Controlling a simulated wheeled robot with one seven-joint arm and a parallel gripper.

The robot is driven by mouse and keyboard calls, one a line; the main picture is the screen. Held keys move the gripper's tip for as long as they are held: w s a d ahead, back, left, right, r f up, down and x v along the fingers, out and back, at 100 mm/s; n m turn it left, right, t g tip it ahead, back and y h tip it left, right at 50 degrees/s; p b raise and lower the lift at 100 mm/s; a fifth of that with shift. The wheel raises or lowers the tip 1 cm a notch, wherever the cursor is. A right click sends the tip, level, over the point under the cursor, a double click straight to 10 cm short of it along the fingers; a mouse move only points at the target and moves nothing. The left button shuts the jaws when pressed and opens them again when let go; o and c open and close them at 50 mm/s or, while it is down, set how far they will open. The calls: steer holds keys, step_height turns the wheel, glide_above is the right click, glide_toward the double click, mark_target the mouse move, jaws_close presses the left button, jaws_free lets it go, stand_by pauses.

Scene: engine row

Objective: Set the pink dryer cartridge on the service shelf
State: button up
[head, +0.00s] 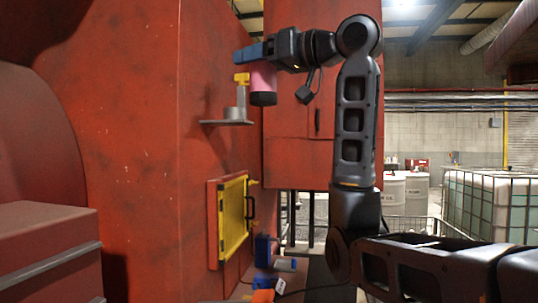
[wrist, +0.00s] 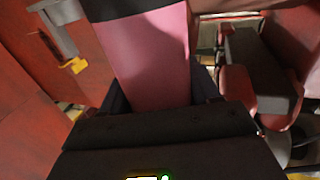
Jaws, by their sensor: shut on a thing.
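The pink dryer cartridge (head: 263,76) has a black lower end and hangs roughly upright from my gripper (head: 250,53). My gripper is shut on its upper part. In the wrist view the pink cartridge (wrist: 146,55) fills the middle between the dark fingers, its black end at the top edge. A small grey shelf (head: 212,123) juts from the red wall, below and left of the cartridge. The cartridge is in the air, apart from the shelf. A grey upright fitting (head: 241,98) with a yellow top (head: 242,78) stands at the shelf, close to the cartridge's left.
A yellow-framed panel (head: 232,217) sits low on the red wall. A red cabinet (head: 299,155) stands behind the cartridge. A blue and grey part (head: 264,250) and an orange part (head: 263,296) are low down. A caged white tank (head: 490,205) stands at right.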

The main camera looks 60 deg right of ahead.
steer(key=w+a+f, duration=0.5)
steer(key=a+f, duration=0.1)
steer(key=f, duration=1.4)
steer(key=w+a+f, duration=0.6)
steer(key=a+f, duration=0.1)
steer(key=f, duration=1.4)
steer(key=w+a+f, duration=0.5)
steer(key=a+f, duration=0.2)
steer(key=f, duration=1.4)
steer(key=shift+w+a+f, duration=0.25)
steer(key=shift+w, duration=0.15)
